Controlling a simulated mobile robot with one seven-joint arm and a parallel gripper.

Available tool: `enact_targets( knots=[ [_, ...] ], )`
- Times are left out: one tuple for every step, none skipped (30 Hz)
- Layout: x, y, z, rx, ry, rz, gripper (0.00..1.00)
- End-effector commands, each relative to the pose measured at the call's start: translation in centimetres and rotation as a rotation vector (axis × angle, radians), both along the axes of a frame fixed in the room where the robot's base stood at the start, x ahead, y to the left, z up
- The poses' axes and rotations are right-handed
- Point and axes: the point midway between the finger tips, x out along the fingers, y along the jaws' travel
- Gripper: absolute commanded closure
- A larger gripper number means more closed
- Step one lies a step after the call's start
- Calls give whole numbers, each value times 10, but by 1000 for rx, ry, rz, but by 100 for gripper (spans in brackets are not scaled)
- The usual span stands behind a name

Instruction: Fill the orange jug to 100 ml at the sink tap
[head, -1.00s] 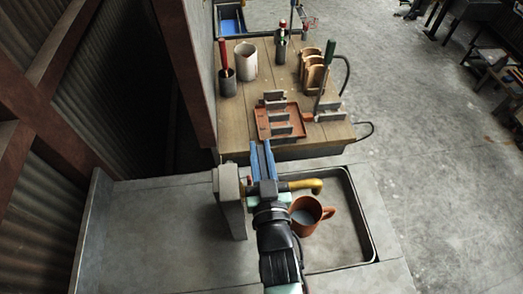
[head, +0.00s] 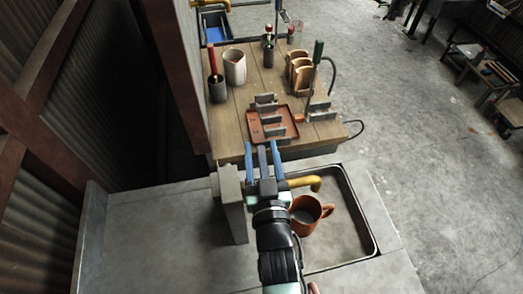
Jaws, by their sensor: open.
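The orange jug (head: 308,215) stands upright in the sink basin (head: 348,236), its handle pointing right. Grey contents show inside it; I cannot read a level. The yellow tap spout (head: 306,182) reaches right from behind my gripper, and its end is above the far side of the jug. My wrist covers the jug's left edge.
A grey upright block (head: 232,205) stands left of my wrist on the concrete counter (head: 160,225). Beyond the sink is a wooden table (head: 232,125) with a brown tray (head: 271,137), a white cup (head: 234,67), a red-handled tool (head: 213,62) and wooden racks. The counter's left part is clear.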

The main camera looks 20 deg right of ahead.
Motion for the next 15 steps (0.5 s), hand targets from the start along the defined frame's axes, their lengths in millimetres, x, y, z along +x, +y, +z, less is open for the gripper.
enact_targets(
  knots=[
    [0, 0, 0, 0, 0, 0, 48],
    [0, 0, 0, 0, 0, 0, 48],
    [-1, 0, 0, 0, 0, -1, 48],
    [-1, 0, -1, 0, 0, -1, 48],
    [-3, 0, -1, -1, 0, -1, 48],
    [-5, 1, -1, -1, 0, -1, 48],
    [-7, 1, -1, -1, 0, -1, 48],
    [-11, 2, -2, -2, 2, -2, 48],
    [-16, 3, -3, -2, 2, -2, 48],
    [-20, 4, -3, -2, 2, -2, 48],
    [-24, 6, -3, 0, 2, -2, 48],
    [-31, 8, -4, 0, 3, -2, 48],
    [-36, 9, -4, -1, 2, -2, 48],
    [-42, 11, -5, -1, 3, -2, 48],
    [-49, 13, -5, -1, 3, -2, 48]
  ],
)
